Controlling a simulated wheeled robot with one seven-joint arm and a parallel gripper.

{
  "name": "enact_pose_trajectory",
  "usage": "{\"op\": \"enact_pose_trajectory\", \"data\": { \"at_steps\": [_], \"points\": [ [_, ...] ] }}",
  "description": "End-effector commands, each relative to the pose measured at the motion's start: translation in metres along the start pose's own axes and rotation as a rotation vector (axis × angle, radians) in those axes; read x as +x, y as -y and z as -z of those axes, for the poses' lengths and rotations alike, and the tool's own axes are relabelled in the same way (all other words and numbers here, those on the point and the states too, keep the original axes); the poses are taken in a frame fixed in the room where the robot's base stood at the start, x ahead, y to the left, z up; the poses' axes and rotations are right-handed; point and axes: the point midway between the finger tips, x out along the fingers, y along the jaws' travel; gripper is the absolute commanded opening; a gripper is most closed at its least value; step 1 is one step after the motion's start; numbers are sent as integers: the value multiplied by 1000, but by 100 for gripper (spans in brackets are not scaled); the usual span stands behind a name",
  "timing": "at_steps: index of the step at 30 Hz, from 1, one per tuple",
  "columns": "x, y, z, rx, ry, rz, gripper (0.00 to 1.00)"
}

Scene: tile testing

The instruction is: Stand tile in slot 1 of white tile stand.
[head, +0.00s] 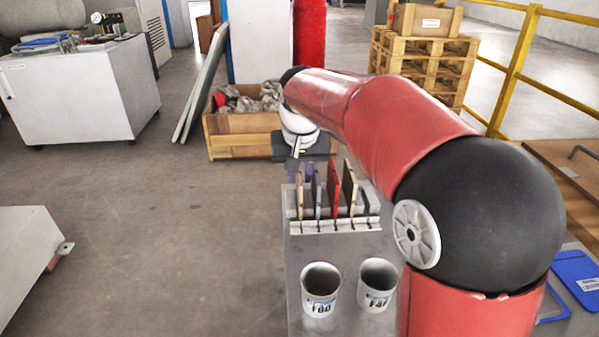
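The white tile stand (335,226) sits on a grey bench top. Several tiles stand upright in it: a tan one (299,198) at the left, a grey-blue one (317,194), a red one (333,190) and a brown one (349,188) at the right. Slot numbers are not readable. My gripper (301,172) is at the far side of the stand, near the left tiles. Its dark body shows with purple parts beneath. I cannot tell whether these are fingers or a held tile, nor whether the gripper touches the stand.
Two white cups, the left (319,290) and the right (377,284), stand in front of the stand on the grey bench (298,254). A wooden crate (230,135) is behind. My arm covers the right side. Open floor lies left.

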Motion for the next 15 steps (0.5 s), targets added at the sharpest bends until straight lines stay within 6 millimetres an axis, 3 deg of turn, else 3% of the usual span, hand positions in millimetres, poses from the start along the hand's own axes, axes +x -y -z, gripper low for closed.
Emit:
{"op": "enact_pose_trajectory", "data": {
  "at_steps": [3, 11, 15],
  "points": [
    [0, 0, 0, 0, 0, 0, 34],
    [-1, 0, 0, 0, 1, 0, 34],
    [-16, 0, 1, 0, -2, 1, 34]
  ]
}}
